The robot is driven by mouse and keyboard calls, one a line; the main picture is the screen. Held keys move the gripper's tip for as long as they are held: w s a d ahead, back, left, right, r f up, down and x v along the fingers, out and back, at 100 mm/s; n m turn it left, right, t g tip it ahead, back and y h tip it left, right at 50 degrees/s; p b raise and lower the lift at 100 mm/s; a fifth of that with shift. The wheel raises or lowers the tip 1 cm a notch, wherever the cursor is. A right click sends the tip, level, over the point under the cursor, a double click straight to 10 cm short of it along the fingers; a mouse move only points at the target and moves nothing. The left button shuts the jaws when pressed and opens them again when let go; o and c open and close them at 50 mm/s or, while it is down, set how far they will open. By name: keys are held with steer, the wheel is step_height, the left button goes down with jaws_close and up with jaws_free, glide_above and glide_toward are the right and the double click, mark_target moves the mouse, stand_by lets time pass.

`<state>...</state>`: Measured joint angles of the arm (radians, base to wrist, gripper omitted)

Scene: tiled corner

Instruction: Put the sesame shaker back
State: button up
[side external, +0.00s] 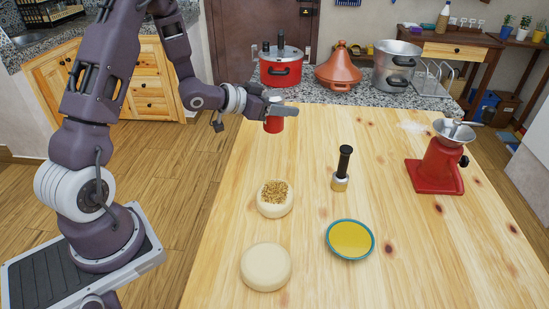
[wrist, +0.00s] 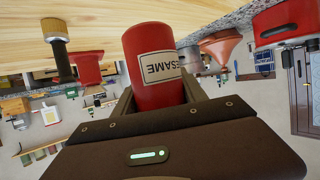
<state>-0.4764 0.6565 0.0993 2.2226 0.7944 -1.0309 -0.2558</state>
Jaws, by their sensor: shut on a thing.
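The sesame shaker (side external: 274,124) is a red cylinder held in my gripper (side external: 283,109) over the far left part of the wooden table (side external: 300,150). In the wrist view the shaker (wrist: 153,62) fills the space between the fingers, and its white label reads SESAME, upside down in that picture. My gripper is shut on it. In the side view the fingers cover the shaker's upper part. I cannot tell for sure whether its base touches the table.
A red pot (side external: 281,68), a clay tagine (side external: 340,70) and a steel pot (side external: 396,66) stand on the stone counter behind.

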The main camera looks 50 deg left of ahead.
steer(key=f, duration=0.9)
steer(key=shift+w+a+f, duration=0.2)
steer(key=shift+w+f, duration=0.1)
steer(key=shift+f, duration=0.05)
steer(key=shift+f, duration=0.1)
steer(key=o, duration=1.5)
steer(key=shift+o, duration=0.2)
